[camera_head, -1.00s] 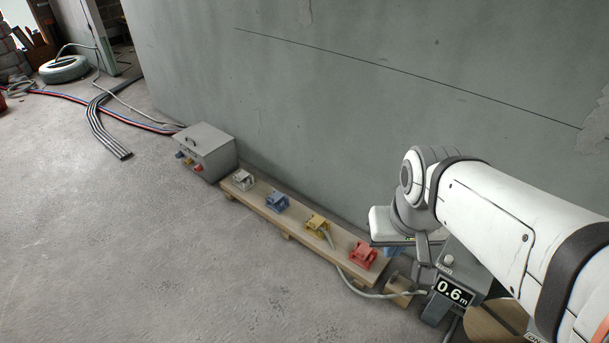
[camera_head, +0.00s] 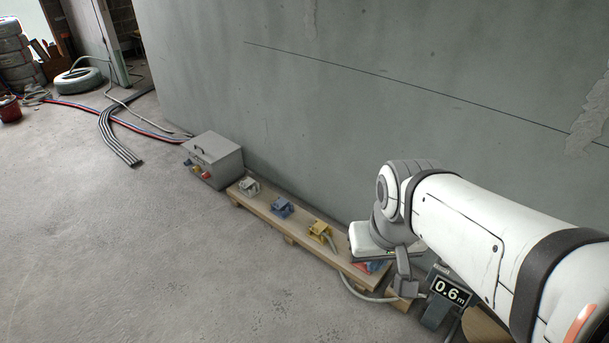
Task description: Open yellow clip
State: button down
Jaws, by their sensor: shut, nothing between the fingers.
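The yellow clip (camera_head: 318,227) sits on a long wooden board (camera_head: 295,232) on the floor along the wall. A grey cable (camera_head: 332,243) shows at its right side. The clip is too small for me to tell how its latch stands. My gripper (camera_head: 406,289) points down to the right of the yellow clip, near the right end of the board. It is shut and empty, apart from the clip. My wrist hides part of the board's right end.
A white clip (camera_head: 249,187) and a blue clip (camera_head: 282,207) stand left of the yellow one. A red clip (camera_head: 373,267) is mostly hidden by my wrist. A grey box (camera_head: 213,158) stands at the board's left end. The floor in front is clear.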

aim_at(320, 226)
jog(key=u, duration=0.05)
jog(key=i, duration=1.6)
jog(key=u, duration=0.9)
jog(key=k, duration=1.3)
jog(key=z, duration=0.55)
jog(key=i, duration=0.7)
